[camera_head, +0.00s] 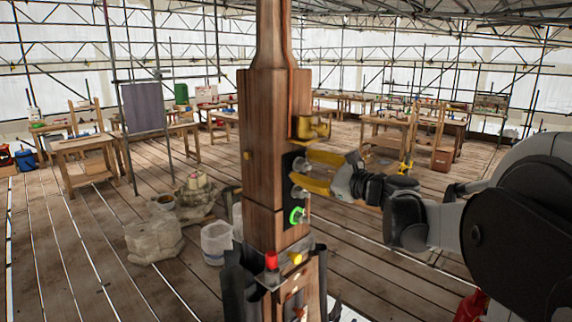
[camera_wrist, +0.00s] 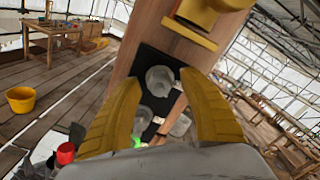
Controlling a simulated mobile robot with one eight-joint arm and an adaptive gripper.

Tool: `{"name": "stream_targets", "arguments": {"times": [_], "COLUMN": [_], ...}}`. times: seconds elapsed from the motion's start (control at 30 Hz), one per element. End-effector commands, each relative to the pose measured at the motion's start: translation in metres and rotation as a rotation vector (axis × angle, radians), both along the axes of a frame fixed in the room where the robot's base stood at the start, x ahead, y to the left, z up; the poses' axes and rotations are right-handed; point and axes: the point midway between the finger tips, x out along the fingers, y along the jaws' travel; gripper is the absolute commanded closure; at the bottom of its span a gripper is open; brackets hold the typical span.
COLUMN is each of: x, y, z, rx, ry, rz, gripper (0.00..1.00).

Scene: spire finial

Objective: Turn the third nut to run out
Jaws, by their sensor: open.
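A wooden post (camera_head: 263,130) stands upright in front of me, with a black plate (camera_head: 288,160) on its right side. On the plate are an upper grey round nut (camera_wrist: 160,80), a lower grey nut (camera_wrist: 143,118) and a green-ringed fitting (camera_head: 297,215) at the bottom. Which one counts as the third nut cannot be told for certain. My gripper (camera_head: 302,167) is open, with its yellow fingers pointing at the plate. In the wrist view, the fingertips (camera_wrist: 160,76) stand either side of the upper grey nut; contact is not clear.
A yellow-brass bracket (camera_head: 312,127) juts from the post just above my fingers. A red knob (camera_head: 271,260) and a yellow one (camera_head: 295,258) sit on the collar below. A white bucket (camera_head: 216,243) and a stone block (camera_head: 153,241) stand left of the post.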

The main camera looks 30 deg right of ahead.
Motion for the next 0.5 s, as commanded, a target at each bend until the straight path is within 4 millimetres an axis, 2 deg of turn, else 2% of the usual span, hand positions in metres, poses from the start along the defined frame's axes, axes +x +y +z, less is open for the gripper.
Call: {"name": "stream_targets", "arguments": {"times": [0.1,0.37,0.47,0.5], "x": [0.0068,0.0079,0.0078,0.0077], "y": [0.0023,0.0026,0.0026,0.0025], "z": [0.0000,-0.0003,-0.0003,-0.0003], "rx": [0.000,-0.001,-0.001,-0.001], "ry": [0.000,-0.001,-0.001,-0.001], "rz": [0.000,-0.001,-0.001,-0.001], "gripper": [0.50,0.50,0.76,0.88]}}
